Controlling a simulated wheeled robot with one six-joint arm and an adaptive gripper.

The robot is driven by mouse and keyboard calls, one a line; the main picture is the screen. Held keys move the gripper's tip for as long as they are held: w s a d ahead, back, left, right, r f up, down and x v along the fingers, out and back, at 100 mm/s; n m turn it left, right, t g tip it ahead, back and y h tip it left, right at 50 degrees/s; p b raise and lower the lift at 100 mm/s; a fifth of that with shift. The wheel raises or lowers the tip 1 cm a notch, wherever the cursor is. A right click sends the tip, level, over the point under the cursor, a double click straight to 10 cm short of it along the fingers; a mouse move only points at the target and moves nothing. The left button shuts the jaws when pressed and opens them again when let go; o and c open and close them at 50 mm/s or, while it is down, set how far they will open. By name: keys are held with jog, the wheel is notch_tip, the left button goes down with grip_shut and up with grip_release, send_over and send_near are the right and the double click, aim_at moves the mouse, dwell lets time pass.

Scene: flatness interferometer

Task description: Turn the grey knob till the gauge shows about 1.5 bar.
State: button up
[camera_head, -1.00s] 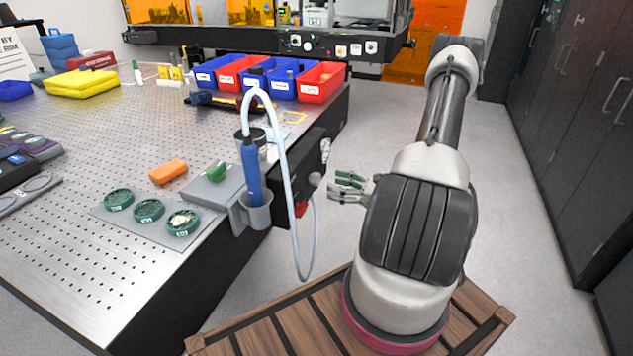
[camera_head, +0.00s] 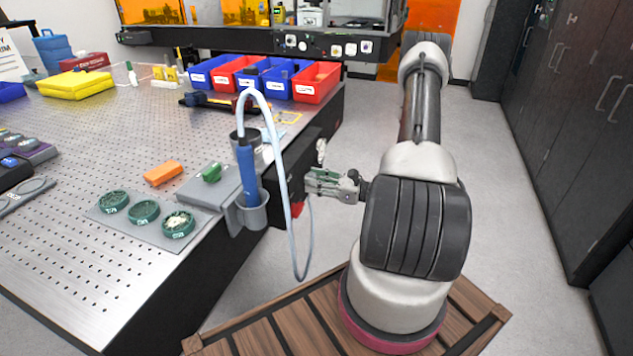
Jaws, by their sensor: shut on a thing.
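My gripper (camera_head: 314,181) reaches left from my arm to the black panel (camera_head: 293,183) on the table's side. Its fingers are shut on the grey knob, which they almost wholly hide. A pale round fitting (camera_head: 321,148), perhaps the gauge, sits on the panel just above the gripper. It is seen nearly edge-on, so I cannot read any dial or needle. A small red part (camera_head: 298,209) shows below the gripper.
A blue handpiece (camera_head: 247,175) stands in a grey holder (camera_head: 254,213) at the table edge. Its pale hose (camera_head: 284,190) loops down close to the gripper's left. The perforated table (camera_head: 80,235) carries green ring holders (camera_head: 144,212) and blue and red bins (camera_head: 316,84).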

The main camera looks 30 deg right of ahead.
jog(key=shift+m, duration=2.9)
jog(key=o, duration=1)
jog(key=shift+s, duration=0.1)
jog(key=v, duration=1.2)
